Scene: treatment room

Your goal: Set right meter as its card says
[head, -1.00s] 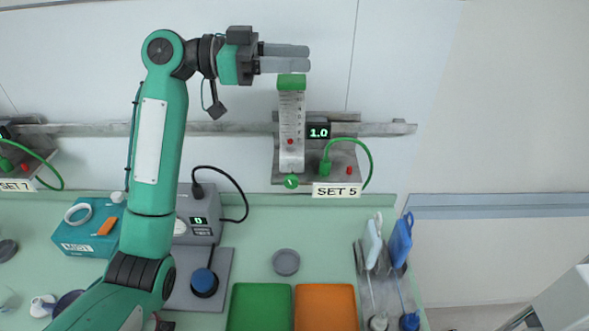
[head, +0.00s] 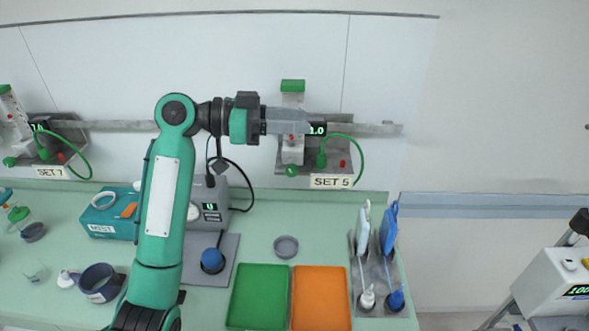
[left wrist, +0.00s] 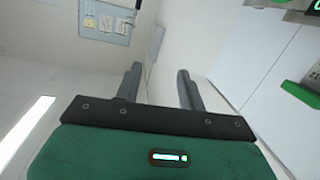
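The right meter (head: 292,98) is on the wall rail, with a green cap, a clear scale tube, a green knob (head: 291,170) at its foot and a lit display (head: 317,129) reading 1.0. Its card (head: 331,181) reads SET 5. My left gripper (head: 306,121) reaches across the front of the tube in the head view, above the knob, and hides part of the scale. In the left wrist view its two fingers (left wrist: 158,82) stand apart with nothing between them. Whether they touch the meter cannot be told. My right gripper is out of view.
The left meter (head: 10,110) has a card (head: 50,172) reading SET 7. A green hose (head: 350,140) arcs beside the right meter. Below are a green tray (head: 258,296), an orange tray (head: 321,298), a grey round dish (head: 286,247) and a teal box (head: 110,214).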

